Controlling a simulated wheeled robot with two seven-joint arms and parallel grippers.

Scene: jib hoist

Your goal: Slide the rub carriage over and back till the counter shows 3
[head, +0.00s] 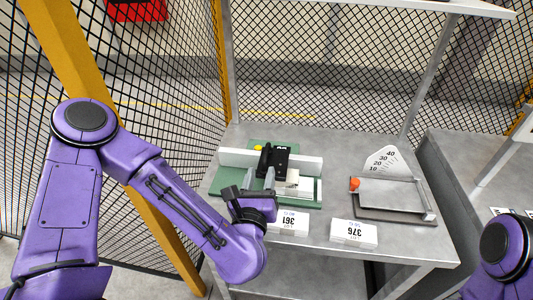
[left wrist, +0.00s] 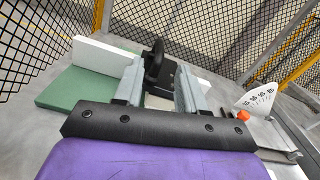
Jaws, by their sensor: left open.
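The rub carriage (head: 272,160) is a black block with an upright handle, set at the white rail (head: 308,164) on a green base (head: 230,186). The carriage also shows in the left wrist view (left wrist: 158,66), beyond and between my fingers. My left gripper (head: 259,178) is open at the near side of the carriage. In the left wrist view its two grey fingers (left wrist: 160,84) stand either side of the black handle; I cannot tell if they touch it. A small dark part at the rail's back may be the counter; its figure is unreadable. My right gripper is out of view.
A grey tray device (head: 390,192) with an orange knob (head: 354,184) and a white scale fan (head: 384,160) stands to the right. White label blocks 361 (head: 290,223) and 376 (head: 354,233) lie along the front edge.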

